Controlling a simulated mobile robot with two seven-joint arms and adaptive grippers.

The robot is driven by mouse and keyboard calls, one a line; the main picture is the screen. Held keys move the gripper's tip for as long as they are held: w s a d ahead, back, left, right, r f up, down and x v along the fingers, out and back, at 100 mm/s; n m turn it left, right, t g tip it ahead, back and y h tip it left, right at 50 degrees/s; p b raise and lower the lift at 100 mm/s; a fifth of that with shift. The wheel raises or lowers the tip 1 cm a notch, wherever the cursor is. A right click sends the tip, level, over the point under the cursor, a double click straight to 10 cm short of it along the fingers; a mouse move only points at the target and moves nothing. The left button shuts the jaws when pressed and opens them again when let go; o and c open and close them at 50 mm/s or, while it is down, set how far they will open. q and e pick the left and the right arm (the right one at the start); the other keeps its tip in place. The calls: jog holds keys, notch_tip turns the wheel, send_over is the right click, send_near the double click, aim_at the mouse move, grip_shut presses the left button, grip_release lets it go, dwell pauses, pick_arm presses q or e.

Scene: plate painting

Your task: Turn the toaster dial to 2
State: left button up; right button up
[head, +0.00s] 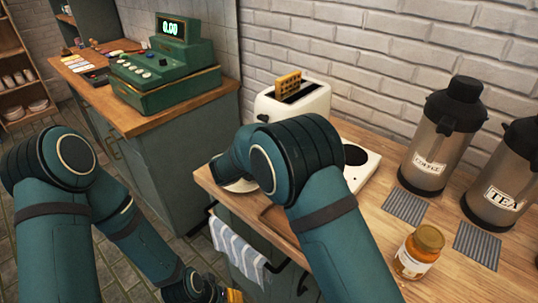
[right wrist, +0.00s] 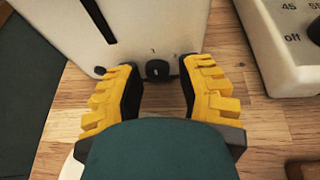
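The white toaster (head: 302,108) stands on the wooden counter against the brick wall, with a slice of bread (head: 287,83) sticking up from its slot. Its black dial (right wrist: 157,70) shows on the toaster's face in the right wrist view, with small marks around it; a "1" seems to sit above it. My right gripper (right wrist: 160,78) is open, its yellow fingers on either side of the dial with gaps between. In the head view my right arm hides this gripper and the dial. My left gripper (head: 232,296) barely shows at the bottom edge, low beside the counter.
A white appliance (right wrist: 290,45) marked "45" and "off" stands close right of the toaster. Coffee (head: 428,150) and tea (head: 505,185) dispensers and an orange-filled jar (head: 418,252) stand farther right. A striped towel (head: 237,248) hangs at the counter front. A green cash register (head: 165,70) is left.

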jog(key=shift+o, duration=0.7)
jog(key=shift+r, duration=0.1)
jog(key=shift+a, duration=0.1)
jog(key=shift+s+a+r, duration=0.1)
jog(key=v, duration=1.1)
jog(key=shift+s+a+r, duration=0.1)
jog(key=shift+s+a, duration=0.05)
jog(key=shift+s, duration=0.15)
